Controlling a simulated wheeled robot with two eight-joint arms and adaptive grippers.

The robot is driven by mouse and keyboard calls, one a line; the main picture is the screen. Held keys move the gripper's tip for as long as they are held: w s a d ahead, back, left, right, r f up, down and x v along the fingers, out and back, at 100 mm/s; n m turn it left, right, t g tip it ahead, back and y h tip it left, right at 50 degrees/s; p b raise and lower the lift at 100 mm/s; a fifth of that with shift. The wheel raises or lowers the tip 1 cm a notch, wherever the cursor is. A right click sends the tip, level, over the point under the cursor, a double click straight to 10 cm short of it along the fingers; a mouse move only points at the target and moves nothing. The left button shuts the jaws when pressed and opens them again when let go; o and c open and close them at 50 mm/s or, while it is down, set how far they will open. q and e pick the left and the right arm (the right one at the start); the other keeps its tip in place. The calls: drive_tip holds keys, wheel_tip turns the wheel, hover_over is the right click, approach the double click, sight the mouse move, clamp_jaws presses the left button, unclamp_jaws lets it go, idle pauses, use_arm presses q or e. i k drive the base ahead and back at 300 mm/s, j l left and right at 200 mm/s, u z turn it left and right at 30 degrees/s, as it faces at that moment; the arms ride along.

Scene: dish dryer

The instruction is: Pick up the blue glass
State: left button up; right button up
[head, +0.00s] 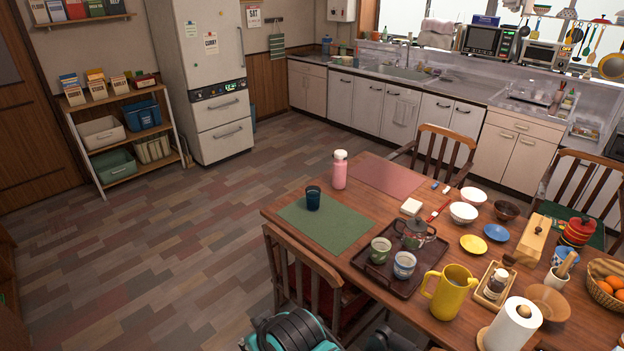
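The dark blue glass (313,198) stands upright on the green placemat (335,235), near the far left corner of the wooden dining table (280,205). It is in full view with nothing in front of it. Neither my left gripper nor my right gripper can be made out in the head view.
A pink bottle (339,170) stands just behind the glass to the right. A wooden chair (310,270) stands at the near table edge. The left floor is clear.

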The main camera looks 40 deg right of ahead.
sight(313, 192)
drive_tip(key=i+z, duration=0.1)
drive_tip(key=i, duration=1.65)
drive_tip(key=i+j+z, duration=0.1)
drive_tip(key=i+z, duration=0.25)
drive_tip(key=i+j+z, duration=0.2)
drive_tip(key=i+z, duration=0.15)
drive_tip(key=i, duration=0.15)
drive_tip(key=i+z, duration=0.15)
drive_tip(key=z, duration=0.3)
drive_tip(key=i+j+z, duration=0.1)
drive_tip(key=z, duration=0.35)
drive_tip(key=i+j+z, duration=0.1)
drive_tip(key=z, duration=0.35)
drive_tip(key=i+j+z, duration=0.15)
drive_tip(key=z, duration=0.3)
drive_tip(key=j+z, duration=0.2)
drive_tip(key=z, duration=0.25)
drive_tip(key=i+j+z, duration=0.2)
drive_tip(key=z, duration=0.25)
drive_tip(key=i+j+z, duration=0.15)
drive_tip(key=z, duration=0.25)
drive_tip(key=j+z, duration=0.45)
drive_tip(key=i+l, duration=0.05)
